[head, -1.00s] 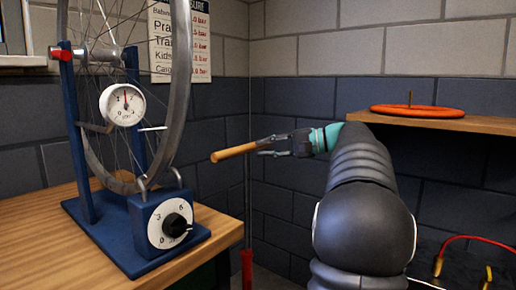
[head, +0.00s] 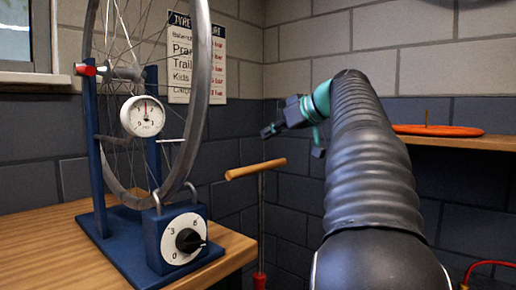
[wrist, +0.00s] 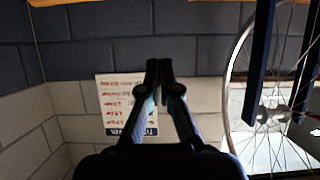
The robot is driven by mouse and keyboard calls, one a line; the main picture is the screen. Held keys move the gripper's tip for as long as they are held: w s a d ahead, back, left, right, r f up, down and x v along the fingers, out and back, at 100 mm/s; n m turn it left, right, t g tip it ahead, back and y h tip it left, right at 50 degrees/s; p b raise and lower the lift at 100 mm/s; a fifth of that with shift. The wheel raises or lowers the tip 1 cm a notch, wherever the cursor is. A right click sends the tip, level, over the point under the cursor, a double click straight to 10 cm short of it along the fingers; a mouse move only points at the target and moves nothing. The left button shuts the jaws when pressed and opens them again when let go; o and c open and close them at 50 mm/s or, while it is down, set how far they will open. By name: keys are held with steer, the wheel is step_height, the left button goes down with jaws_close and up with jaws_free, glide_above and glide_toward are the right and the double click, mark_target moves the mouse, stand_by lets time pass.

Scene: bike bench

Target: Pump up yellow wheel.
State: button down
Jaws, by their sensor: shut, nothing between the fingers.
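No yellow wheel shows; a spoked wheel with a grey rim (head: 201,90) stands in a blue stand at the left. It shows at the right of the wrist view (wrist: 233,75). A round white gauge (head: 143,117) sits in front of its spokes, needle pointing about straight up. The pump's wooden T-handle (head: 256,169) is raised on a thin rod, above a red pump body (head: 259,281) low beside the bench. My gripper (head: 268,131) is shut and empty, above the handle and apart from it. In the wrist view its fingertips (wrist: 159,66) are together.
A blue box with a white dial and black knob (head: 188,240) is on the wooden bench (head: 50,251). A tyre pressure poster (head: 181,65) hangs on the wall behind. A shelf at right holds an orange ring (head: 440,130). Red cable (head: 490,264) shows at lower right.

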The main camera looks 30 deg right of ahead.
glide_above(248, 172)
steer(key=f, duration=0.4)
steer(key=shift+w+a, duration=0.2)
steer(key=f, duration=0.3)
steer(key=shift+s+d, duration=0.1)
steer(key=shift+s, duration=0.15)
steer(key=shift+s+f+b, duration=0.1)
steer(key=shift+f+b, duration=0.2)
steer(key=shift+f, duration=0.2)
